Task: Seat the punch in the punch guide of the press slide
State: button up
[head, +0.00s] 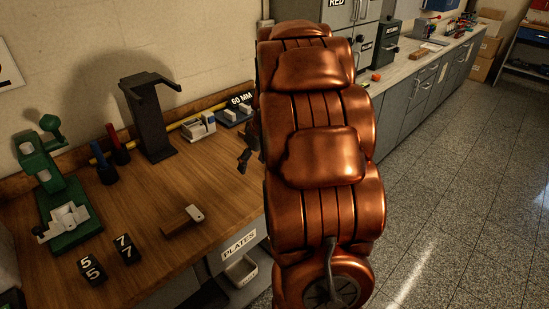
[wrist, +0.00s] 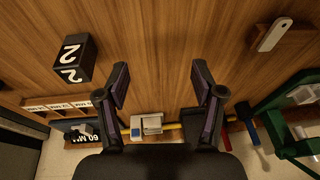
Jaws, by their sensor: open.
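Black blocks with white numbers lie on the wooden bench: a "5" block (head: 92,271) and a "7" block (head: 126,249) in the head view, and a "2" block (wrist: 72,58) left of my fingers in the wrist view. I cannot tell which thing is the punch. A green press (head: 62,195) with a pale metal part stands at the bench's left; it also shows at the right of the wrist view (wrist: 292,125). I cannot make out its punch guide. My gripper (wrist: 160,82) is open and empty over the bench; in the head view my arm mostly hides it.
A tall black stand (head: 150,115), red and blue-handled tools (head: 104,165) and a grey-white device (head: 198,127) stand along the wall. A wooden block with a metal tag (head: 182,221) lies near the front edge. A "60 MM" tray (head: 235,117) sits near my arm.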

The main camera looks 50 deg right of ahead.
jog(key=shift+t+h, duration=0.5)
jog(key=shift+t, duration=0.1)
jog(key=d, duration=0.8)
jog(key=w+d, duration=0.1)
jog(key=d, duration=0.3)
jog(key=shift+w+f+p, duration=0.1)
jog(key=shift+f+p, duration=0.2)
jog(key=shift+x, duration=1.5)
jog(key=x, duration=0.1)
jog(key=p+x, duration=0.1)
jog(key=x, duration=0.1)
jog(key=shift+a, duration=0.3)
jog(key=shift+x, duration=0.9)
grip_shut()
